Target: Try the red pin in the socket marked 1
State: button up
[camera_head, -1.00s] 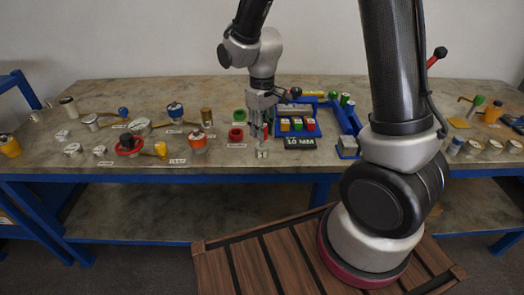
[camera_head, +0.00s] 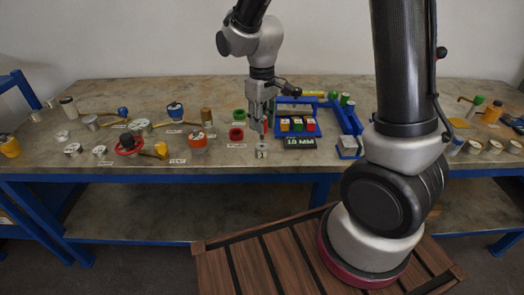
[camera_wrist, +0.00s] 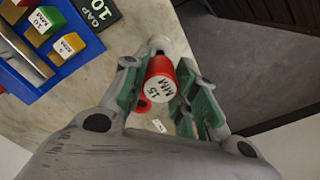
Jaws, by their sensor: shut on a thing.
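My gripper (camera_wrist: 157,92) is shut on a red pin (camera_wrist: 160,80), whose end face reads "15 MM" in the wrist view. The pin is between the green-padded fingers. In the head view my gripper (camera_head: 264,112) points down above the bench, with the pin (camera_head: 265,127) showing small below it. A short pale metal socket (camera_head: 262,150) stands on the bench just under the pin. Its mark is too small to read. In the wrist view a pale round part (camera_wrist: 161,45) shows beyond the pin. I cannot tell whether pin and socket touch.
Bare bench lies in front of these rings.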

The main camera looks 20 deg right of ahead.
jog(key=shift+r, duration=2.55)
